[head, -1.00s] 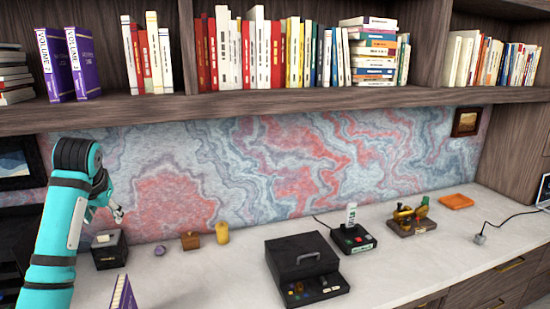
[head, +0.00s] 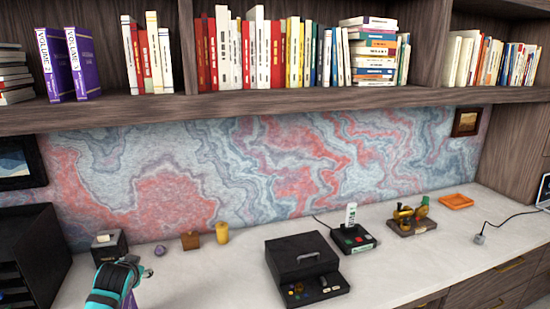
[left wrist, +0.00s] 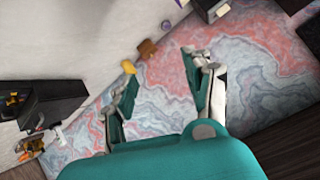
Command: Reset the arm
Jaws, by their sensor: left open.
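My left arm comes in at the lower left of the head view. Its gripper (head: 132,264) is in front of the small black box with a white top, above the desk. In the left wrist view the two teal fingers (left wrist: 163,78) are spread apart with nothing between them. The marbled back wall shows behind them. My right gripper is not in view.
On the white desk (head: 215,275) stand a black box (head: 108,246), a purple lump (head: 160,250), a wooden block (head: 190,241), a yellow candle (head: 222,233) and a black lidded case (head: 300,262). A black tray rack (head: 30,255) stands far left. A bookshelf (head: 300,98) hangs above.

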